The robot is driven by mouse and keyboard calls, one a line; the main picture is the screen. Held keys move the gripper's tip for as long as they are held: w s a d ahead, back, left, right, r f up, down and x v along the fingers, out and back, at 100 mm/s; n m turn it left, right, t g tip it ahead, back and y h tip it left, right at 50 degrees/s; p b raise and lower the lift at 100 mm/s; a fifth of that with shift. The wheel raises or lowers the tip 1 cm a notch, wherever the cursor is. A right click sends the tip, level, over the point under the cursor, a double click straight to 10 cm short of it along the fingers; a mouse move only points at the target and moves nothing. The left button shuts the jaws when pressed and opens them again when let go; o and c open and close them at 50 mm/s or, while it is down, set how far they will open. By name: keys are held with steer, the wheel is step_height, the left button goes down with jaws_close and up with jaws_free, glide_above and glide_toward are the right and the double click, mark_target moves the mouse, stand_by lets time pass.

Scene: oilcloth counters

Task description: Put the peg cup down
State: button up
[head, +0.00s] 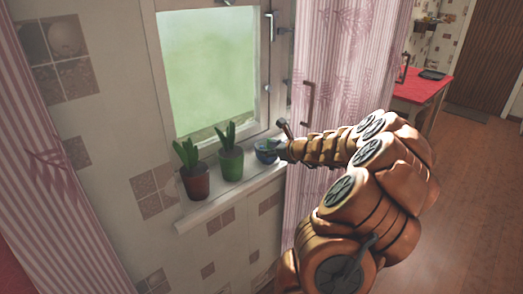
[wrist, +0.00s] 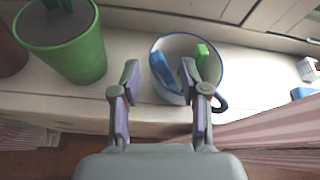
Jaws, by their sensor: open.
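The peg cup (wrist: 217,82) is white inside with a blue rim and a dark blue handle, and stands upright on the windowsill. Blue and green pegs show inside it. In the head view the cup (head: 264,157) looks blue and sits at the right of the plant pots, partly hidden by my gripper (head: 282,150). In the wrist view my gripper (wrist: 159,75) is open. Its left finger is over the sill left of the cup, and its right finger overlaps the cup's opening; I cannot tell whether that fingertip is inside or above it.
A green pot (wrist: 75,50) with a plant stands left of the cup, and a brown pot (head: 195,184) farther left. The sill (head: 215,196) is narrow. A pink striped curtain (head: 325,75) hangs close on the right. Small blue and white items (wrist: 308,70) lie at the sill's right.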

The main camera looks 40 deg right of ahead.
steer(key=v, duration=0.6)
steer(key=shift+s, duration=0.15)
steer(key=w+a+r+n+g+y, duration=0.15)
steer(key=a+n, duration=0.25)
steer(key=a, duration=0.5)
steer(key=w+a+n+g+y, duration=0.1)
steer(key=a+n+y, duration=0.25)
steer(key=a, duration=0.55)
steer(key=w+a+r+n+g+y, duration=0.1)
steer(key=a+n, duration=0.4)
steer(key=a, duration=0.4)
steer(key=s+a+f+n+g+y, duration=0.15)
steer(key=s+a+n+g, duration=0.5)
steer(key=a, duration=0.75)
steer(key=s+a+f+n+g+h, duration=0.25)
steer(key=s+n, duration=0.25)
steer(key=s, duration=0.3)
steer(key=s+a+f+n+g+h, duration=0.1)
steer(key=s+a+n, duration=0.2)
steer(key=s+n, duration=0.35)
steer(key=s+d+n+g+h, duration=0.1)
steer(key=s+d+n+h, duration=0.2)
steer(key=s, duration=0.7)
steer(key=shift+s+d+f+n, duration=0.25)
steer(key=shift+d+f+n, duration=0.15)
steer(key=shift+d+n, duration=0.05)
steer(key=shift+r+g, duration=0.1)
steer(key=shift+g, duration=0.15)
